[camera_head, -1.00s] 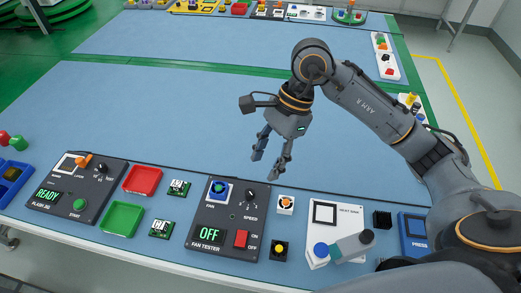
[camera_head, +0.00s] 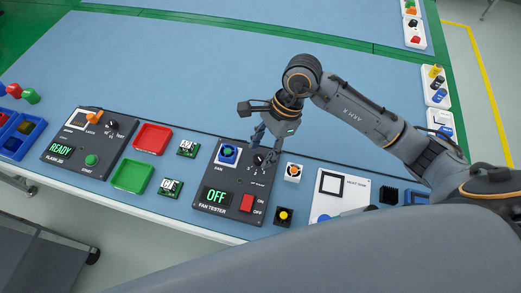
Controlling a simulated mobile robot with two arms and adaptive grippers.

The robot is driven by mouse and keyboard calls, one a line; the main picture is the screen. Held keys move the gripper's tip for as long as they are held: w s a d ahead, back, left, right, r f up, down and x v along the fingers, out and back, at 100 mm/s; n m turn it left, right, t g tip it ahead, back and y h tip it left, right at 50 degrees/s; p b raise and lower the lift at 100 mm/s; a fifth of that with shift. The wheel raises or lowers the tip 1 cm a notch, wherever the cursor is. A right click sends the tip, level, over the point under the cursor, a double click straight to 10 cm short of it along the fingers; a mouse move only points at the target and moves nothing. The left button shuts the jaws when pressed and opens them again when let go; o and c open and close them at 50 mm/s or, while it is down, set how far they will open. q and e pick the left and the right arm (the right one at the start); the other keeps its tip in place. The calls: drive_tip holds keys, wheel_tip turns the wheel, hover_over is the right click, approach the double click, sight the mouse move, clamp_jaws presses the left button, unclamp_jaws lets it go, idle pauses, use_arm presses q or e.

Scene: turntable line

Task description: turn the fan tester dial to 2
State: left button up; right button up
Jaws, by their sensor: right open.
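The fan tester (camera_head: 209,206) is a dark panel near the front edge of the blue table. Its green display reads OFF. A blue fan (camera_head: 228,154) sits in the panel's upper left. A red switch (camera_head: 247,203) marked ON and OFF is at its lower right. The dark speed dial (camera_head: 258,160) is at the upper right, partly covered by my right gripper's fingers, so its setting cannot be read. My right gripper (camera_head: 262,147) is open and points down just over the dial; whether it touches the dial cannot be told. My left gripper is not in view.
Left of the tester are two green circuit boards (camera_head: 187,148), a red tray (camera_head: 153,138), a green tray (camera_head: 132,176) and the flash jig (camera_head: 75,160).

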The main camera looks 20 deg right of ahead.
drive_tip(key=shift+a+f, duration=0.25)
drive_tip(key=shift+f, duration=0.4)
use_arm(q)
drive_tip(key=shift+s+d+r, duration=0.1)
use_arm(e)
drive_tip(key=shift+f, duration=0.1)
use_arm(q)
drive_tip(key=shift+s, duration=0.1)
use_arm(e)
clamp_jaws()
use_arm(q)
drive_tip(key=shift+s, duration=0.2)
